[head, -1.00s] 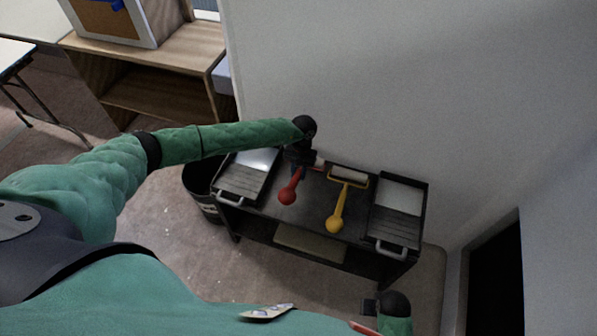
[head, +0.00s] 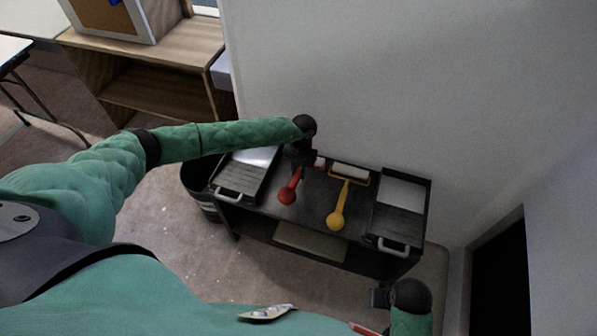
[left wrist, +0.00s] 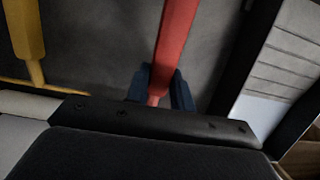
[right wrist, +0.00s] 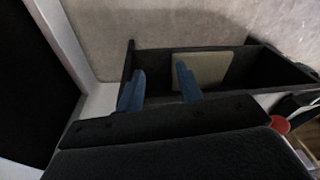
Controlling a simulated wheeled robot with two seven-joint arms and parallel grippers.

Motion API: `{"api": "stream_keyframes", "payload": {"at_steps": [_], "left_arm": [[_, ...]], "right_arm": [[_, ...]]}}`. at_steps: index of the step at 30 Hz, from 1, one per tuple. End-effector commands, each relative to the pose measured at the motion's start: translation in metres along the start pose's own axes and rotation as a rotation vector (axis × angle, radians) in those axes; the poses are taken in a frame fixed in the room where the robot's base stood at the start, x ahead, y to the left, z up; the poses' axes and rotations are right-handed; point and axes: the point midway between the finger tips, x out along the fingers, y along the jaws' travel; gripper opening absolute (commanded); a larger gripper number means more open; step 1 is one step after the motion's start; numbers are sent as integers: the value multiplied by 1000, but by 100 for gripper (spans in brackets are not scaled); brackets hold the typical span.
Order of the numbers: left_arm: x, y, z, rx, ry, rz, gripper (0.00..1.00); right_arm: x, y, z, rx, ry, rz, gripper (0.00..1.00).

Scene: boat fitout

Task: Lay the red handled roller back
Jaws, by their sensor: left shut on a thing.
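The red handled roller (head: 289,188) is over the middle of the black cart's top, its round handle end toward the cart's front edge. My left gripper (head: 301,165) is shut on its handle near the roller end. In the left wrist view the blue fingertips (left wrist: 160,88) close on both sides of the red handle (left wrist: 174,40). The roller's head is mostly hidden by the gripper. I cannot tell whether it touches the cart top. My right gripper (head: 382,298) is open and empty in front of the cart; its fingers (right wrist: 158,90) stand apart in the right wrist view.
A yellow handled roller (head: 338,208) lies just right of the red one. Paint trays stand at the cart's left (head: 240,180) and right (head: 396,218) ends. A black bin (head: 197,190) stands at left. The wall (head: 380,80) rises close behind.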

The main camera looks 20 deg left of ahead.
Motion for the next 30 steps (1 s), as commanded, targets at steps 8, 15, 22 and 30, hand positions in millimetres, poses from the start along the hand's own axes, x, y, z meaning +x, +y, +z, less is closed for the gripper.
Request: {"api": "stream_keyframes", "payload": {"at_steps": [8,15,22,30], "left_arm": [[0,0,0,0,0,0,0],[0,0,0,0,0,0,47],[1,0,0,0,0,0,49],[-12,0,-2,0,1,0,49]], "right_arm": [[-4,0,1,0,-3,-1,36],[-3,0,1,0,-4,-1,36],[-3,0,1,0,-3,-1,36],[-14,-1,1,0,0,-1,36]]}}
